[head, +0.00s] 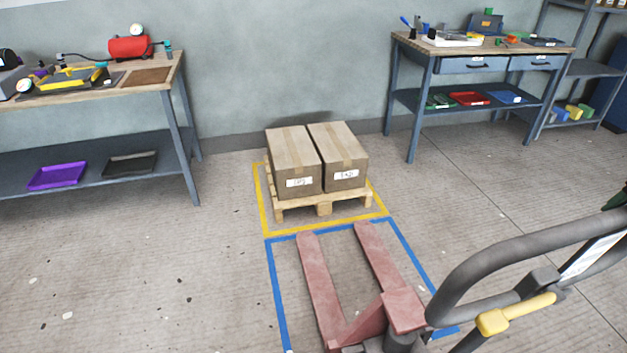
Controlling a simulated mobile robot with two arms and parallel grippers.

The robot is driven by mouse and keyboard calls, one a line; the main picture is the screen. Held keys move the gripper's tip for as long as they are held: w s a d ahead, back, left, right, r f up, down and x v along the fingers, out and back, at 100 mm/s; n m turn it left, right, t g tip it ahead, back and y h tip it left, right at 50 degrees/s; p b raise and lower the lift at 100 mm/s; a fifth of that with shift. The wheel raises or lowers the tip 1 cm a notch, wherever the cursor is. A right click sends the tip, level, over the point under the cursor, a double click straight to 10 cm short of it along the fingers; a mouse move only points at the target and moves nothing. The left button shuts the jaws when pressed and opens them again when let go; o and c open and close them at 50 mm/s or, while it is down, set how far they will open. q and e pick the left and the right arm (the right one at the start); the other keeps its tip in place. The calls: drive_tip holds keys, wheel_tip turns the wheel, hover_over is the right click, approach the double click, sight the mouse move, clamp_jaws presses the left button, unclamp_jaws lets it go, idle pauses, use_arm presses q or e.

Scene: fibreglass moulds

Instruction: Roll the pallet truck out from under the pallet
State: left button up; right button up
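The red pallet truck (404,309) stands in the lower middle, its two forks pointing away toward the pallet. The fork tips lie just inside the far edge of the blue floor outline (277,300), apart from the pallet, with bare floor between. The wooden pallet (323,208) sits inside the yellow floor outline (264,212) and carries two cardboard boxes (293,163), (340,157). The truck's dark loop handle (470,268), with a yellow lever (515,314), reaches in at the lower right. Neither of my grippers can be made out.
A workbench (190,125) with a red compressor (129,47) stands at the left. Another bench with drawers (468,64) stands at the back right, beside a shelf rack (590,69). The floor left of the outlines is open, with small scattered specks.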

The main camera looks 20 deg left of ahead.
drive_tip(key=shift+r, duration=0.1)
drive_tip(key=p+v, duration=0.6)
drive_tip(key=v, duration=1.5)
drive_tip(key=shift+s+d, duration=0.15)
drive_tip(key=shift+s, duration=0.15)
